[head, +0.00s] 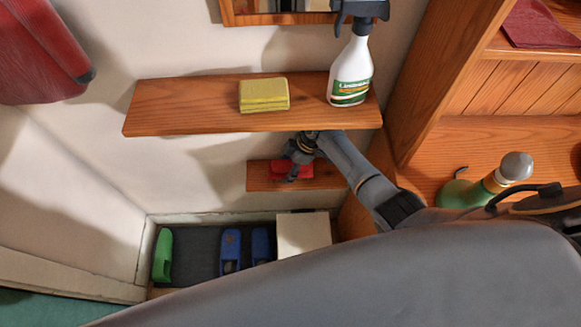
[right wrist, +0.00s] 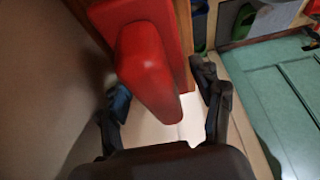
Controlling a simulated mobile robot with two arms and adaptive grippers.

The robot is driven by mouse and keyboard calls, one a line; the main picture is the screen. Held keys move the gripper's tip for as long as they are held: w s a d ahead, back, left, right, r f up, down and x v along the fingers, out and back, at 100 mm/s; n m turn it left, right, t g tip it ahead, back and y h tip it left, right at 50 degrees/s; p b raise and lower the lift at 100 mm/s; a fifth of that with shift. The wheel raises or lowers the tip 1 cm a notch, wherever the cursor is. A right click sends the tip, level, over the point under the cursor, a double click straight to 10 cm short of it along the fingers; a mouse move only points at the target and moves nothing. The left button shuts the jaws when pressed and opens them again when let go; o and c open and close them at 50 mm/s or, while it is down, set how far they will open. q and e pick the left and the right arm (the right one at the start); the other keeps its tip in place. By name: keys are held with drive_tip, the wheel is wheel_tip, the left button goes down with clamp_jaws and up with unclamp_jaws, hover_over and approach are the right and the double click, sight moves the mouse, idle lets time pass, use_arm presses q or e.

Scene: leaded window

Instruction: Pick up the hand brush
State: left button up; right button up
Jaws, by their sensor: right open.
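The hand brush (head: 304,171) looks like a red block on the small lower wooden shelf (head: 260,178) in the head view, partly covered by my right gripper (head: 291,172). In the right wrist view the red brush (right wrist: 150,65) lies between the two dark fingers of my right gripper (right wrist: 161,88). The fingers are apart on either side of it, with a gap visible at the right finger. I cannot tell whether the left finger touches it. Its bristles cannot be made out. My left gripper is not in view.
Above is a longer wooden shelf (head: 190,103) with a yellow sponge (head: 264,95) and a spray bottle (head: 351,72). Below, a tray holds green (head: 162,256) and blue shoes (head: 230,250) beside a pale box (head: 303,233).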

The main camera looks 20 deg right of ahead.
sight(283, 162)
drive_tip(key=shift+a+f, duration=0.3)
drive_tip(key=shift+f, duration=0.35)
drive_tip(key=c, duration=1)
drive_tip(key=shift+r, duration=0.15)
drive_tip(key=shift+r, duration=0.15)
wheel_tip(283, 162, up, 6)
drive_tip(key=shift+r, duration=0.1)
drive_tip(key=s+a, duration=0.1)
drive_tip(key=s, duration=0.5)
drive_tip(key=s+a+b, duration=0.1)
drive_tip(key=s+a, duration=0.1)
drive_tip(key=s, duration=0.4)
drive_tip(key=s+a, duration=0.2)
drive_tip(key=s, duration=0.5)
drive_tip(key=shift+a+r, duration=0.15)
drive_tip(key=shift+a, duration=0.1)
